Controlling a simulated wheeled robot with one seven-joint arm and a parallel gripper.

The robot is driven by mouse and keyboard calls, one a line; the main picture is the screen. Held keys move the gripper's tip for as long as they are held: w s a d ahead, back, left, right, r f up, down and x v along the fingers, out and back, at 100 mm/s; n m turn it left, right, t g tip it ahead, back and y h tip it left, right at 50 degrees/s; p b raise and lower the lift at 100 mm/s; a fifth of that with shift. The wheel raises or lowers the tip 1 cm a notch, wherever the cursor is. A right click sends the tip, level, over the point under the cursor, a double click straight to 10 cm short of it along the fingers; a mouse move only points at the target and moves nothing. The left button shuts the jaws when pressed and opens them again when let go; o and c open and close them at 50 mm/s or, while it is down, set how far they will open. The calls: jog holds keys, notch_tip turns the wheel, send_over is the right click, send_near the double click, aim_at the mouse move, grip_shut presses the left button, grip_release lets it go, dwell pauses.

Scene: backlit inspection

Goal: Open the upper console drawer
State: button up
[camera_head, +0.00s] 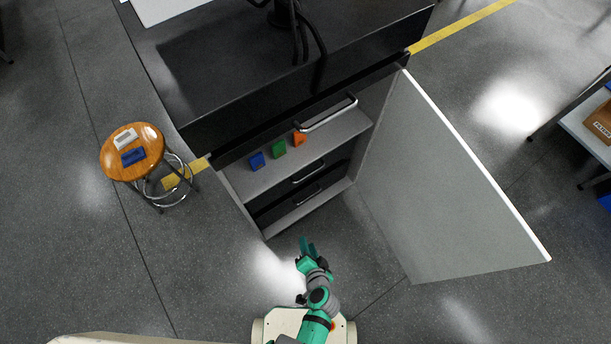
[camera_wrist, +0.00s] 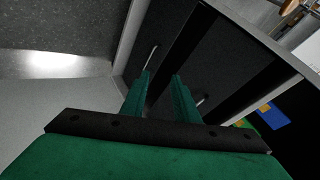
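The console cabinet (camera_head: 240,185) stands under a dark top with its front open. Inside, below a shelf, are two dark drawers, one above the other, each with a thin silver handle. The upper drawer (camera_head: 292,180) and the lower drawer (camera_head: 290,206) both look shut. In the wrist view the upper drawer's handle (camera_wrist: 200,99) shows just right of my fingers, and the lower drawer's handle (camera_wrist: 151,57) shows beyond the left finger. My gripper (camera_head: 307,244) is open and empty, in front of the cabinet and apart from the handles; its green fingers (camera_wrist: 160,82) stand apart.
A wide pale door (camera_head: 455,190) stands open at the right of the cabinet. A large silver handle (camera_head: 328,113) is above the shelf. Blue (camera_head: 257,161), green (camera_head: 279,149) and orange (camera_head: 299,139) blocks sit on the shelf. A wooden stool (camera_head: 115,165) stands left.

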jog(key=w+f+m+y, duration=0.1)
jog(key=w+f+y, duration=0.1)
jog(key=w, duration=0.3)
jog(key=m+t+y, duration=0.1)
jog(key=t+y, duration=0.2)
jog(key=y, duration=0.2)
send_near(306, 176)
jog(key=x, duration=1)
jog(key=shift+w+f, duration=0.1)
jog(key=shift+f, duration=0.2)
grip_shut()
